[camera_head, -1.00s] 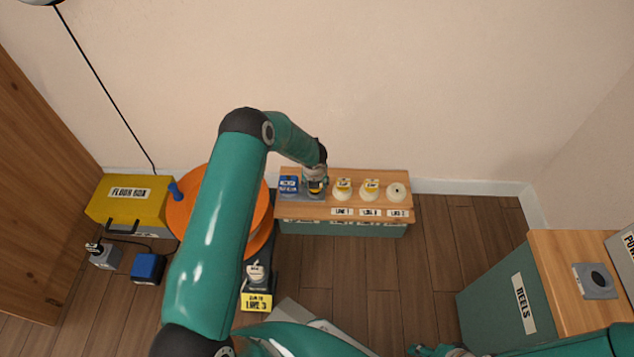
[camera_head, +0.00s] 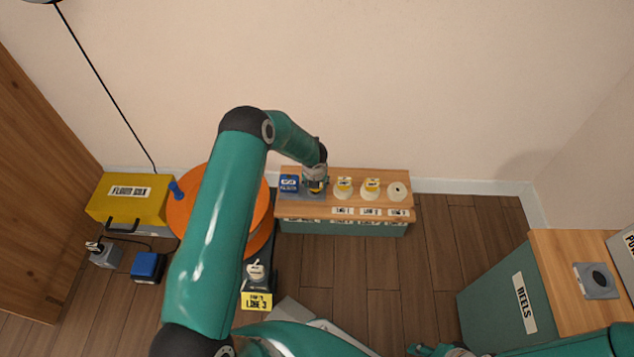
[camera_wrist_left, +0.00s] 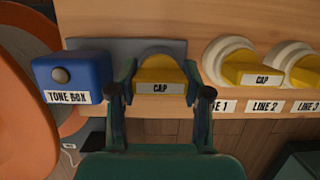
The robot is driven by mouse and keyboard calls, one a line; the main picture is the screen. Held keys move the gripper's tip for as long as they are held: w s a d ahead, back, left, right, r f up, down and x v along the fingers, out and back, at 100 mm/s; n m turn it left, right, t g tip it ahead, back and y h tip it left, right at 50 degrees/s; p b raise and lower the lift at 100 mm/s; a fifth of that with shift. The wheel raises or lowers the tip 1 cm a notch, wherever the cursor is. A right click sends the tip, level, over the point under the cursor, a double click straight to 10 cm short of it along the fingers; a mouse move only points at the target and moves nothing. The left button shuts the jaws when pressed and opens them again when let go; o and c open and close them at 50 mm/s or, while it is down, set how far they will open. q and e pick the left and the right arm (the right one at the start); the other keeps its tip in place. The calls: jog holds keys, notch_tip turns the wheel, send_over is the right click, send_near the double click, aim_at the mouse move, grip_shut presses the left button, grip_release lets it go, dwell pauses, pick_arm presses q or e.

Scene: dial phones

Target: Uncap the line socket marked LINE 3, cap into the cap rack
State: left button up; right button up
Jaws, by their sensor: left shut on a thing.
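My left gripper (camera_head: 315,186) is shut on a yellow cap (camera_wrist_left: 160,75) marked CAP. It holds the cap at the grey plate (camera_wrist_left: 95,47) beside the blue tone box, which looks like the cap rack. I cannot tell whether the cap is seated. The LINE 3 socket (camera_head: 397,191), at the right end of the bench, is bare and shows its dark hole. The LINE 1 socket (camera_head: 343,195) and LINE 2 socket (camera_head: 371,195) wear yellow caps. My right gripper (camera_head: 440,350) is partly visible at the bottom edge; its jaws are unclear.
The blue tone box (camera_head: 289,183) stands just left of my left gripper. A REELS cabinet (camera_head: 500,310) stands at right.

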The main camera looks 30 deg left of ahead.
pick_arm(q)
jog(key=shift+f+b, duration=0.55)
jog(key=shift+f, duration=0.15)
jog(key=o, duration=1)
jog(key=shift+c, duration=0.2)
jog(key=c, duration=0.3)
jog(key=shift+r, duration=0.1)
notch_tip(320, 180, up, 8)
jog(key=p, duration=0.6)
jog(key=shift+s+f, duration=0.1)
jog(key=shift+f, duration=0.15)
